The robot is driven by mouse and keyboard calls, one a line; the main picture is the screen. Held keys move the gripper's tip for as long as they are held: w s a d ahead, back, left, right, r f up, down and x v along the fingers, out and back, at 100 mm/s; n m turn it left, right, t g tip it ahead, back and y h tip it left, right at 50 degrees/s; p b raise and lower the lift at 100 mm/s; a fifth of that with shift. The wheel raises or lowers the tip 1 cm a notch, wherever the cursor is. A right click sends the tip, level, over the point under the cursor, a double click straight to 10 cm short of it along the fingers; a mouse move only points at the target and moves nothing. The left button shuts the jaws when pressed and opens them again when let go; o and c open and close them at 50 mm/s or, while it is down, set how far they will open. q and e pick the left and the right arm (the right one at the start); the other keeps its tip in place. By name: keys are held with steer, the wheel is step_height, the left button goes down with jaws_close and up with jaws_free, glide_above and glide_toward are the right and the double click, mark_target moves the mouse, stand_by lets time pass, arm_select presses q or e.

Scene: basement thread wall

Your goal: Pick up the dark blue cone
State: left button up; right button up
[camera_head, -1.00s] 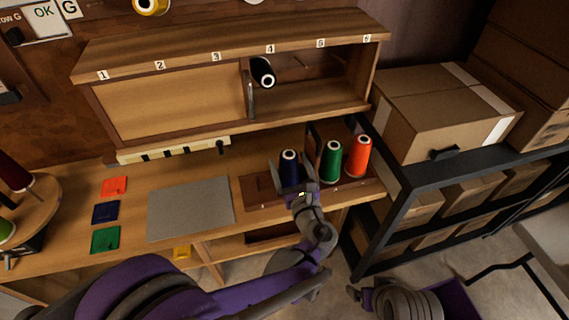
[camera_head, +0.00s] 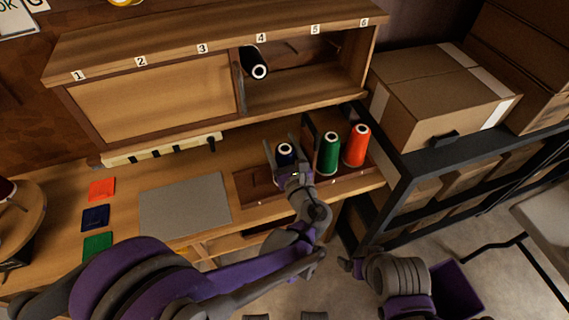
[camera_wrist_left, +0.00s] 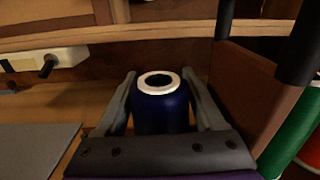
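The dark blue cone (camera_head: 285,153) with a white top ring stands upright in the wooden tray on the bench, left of the green cone. My left gripper (camera_head: 287,158) is open, with one finger on each side of the cone. In the left wrist view the dark blue cone (camera_wrist_left: 160,105) stands between the fingers (camera_wrist_left: 159,78); I see no clear grip on it, and its lower part is hidden by the gripper. My right gripper (camera_head: 349,265) is low in the head view, away from the bench, and its fingers are too small to read.
The green cone (camera_head: 329,153) and orange cone (camera_head: 356,146) stand close to the right in the tray (camera_head: 250,187). A wooden partition (camera_wrist_left: 250,90) stands right of the gripper. The numbered shelf (camera_head: 150,100) overhangs behind, holding a black cone (camera_head: 254,64). A grey mat (camera_head: 185,205) lies left.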

arm_select(q)
jaws_close()
step_height(320, 180, up, 18)
steer(key=p, duration=0.3)
steer(key=shift+p, duration=0.3)
